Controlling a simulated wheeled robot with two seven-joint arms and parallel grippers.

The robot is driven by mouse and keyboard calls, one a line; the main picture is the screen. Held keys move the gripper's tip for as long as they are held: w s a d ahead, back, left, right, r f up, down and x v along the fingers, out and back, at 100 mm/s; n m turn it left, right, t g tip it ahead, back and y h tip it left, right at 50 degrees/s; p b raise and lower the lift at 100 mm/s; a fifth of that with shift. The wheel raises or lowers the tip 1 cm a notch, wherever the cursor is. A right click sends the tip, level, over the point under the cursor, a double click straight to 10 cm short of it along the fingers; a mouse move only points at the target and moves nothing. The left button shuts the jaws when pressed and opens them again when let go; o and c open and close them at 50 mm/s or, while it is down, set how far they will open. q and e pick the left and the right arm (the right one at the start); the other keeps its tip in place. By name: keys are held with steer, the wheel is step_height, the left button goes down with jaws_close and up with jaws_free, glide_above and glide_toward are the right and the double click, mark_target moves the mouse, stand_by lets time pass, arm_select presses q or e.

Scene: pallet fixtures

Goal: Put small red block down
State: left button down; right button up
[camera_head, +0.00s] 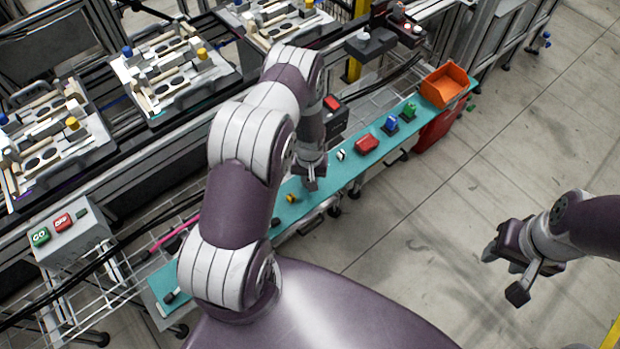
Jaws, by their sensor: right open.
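A red block (367,144) lies on the teal shelf (330,192). A smaller red piece (331,103) shows on a dark box behind my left wrist; I cannot tell which of the two is the small red block. My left gripper (311,183) points down close over the teal shelf, left of the red block and apart from it. Its fingers are too small to tell if they are open or hold anything. My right gripper (507,270) is open and empty above the bare floor at the right.
An orange bin (446,85) stands at the shelf's far right end. Blue (391,124) and green (409,111) pieces stand on the shelf, with a yellow piece (291,198) nearer. Pallet fixtures (172,70) fill the left back. A button box (68,229) is at left.

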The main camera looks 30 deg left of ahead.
arm_select(q)
steer(key=shift+w+f, duration=0.2)
steer(key=shift+f, duration=0.35)
steer(key=shift+s+f, duration=0.1)
steer(key=shift+f, duration=0.05)
steer(key=c, duration=1.1)
jaws_free()
steer(key=shift+o, duration=0.2)
step_height(320, 180, up, 17)
steer(key=d+m+b, duration=0.1)
steer(key=d, duration=0.1)
steer(key=s+d+r+m+t, duration=0.1)
steer(key=s+d+r+m, duration=0.2)
steer(key=s+r, duration=1)
steer(key=d, duration=0.3)
steer(key=shift+s+r+m, duration=0.15)
steer(key=shift+r+m, duration=0.15)
steer(key=shift+m, duration=0.1)
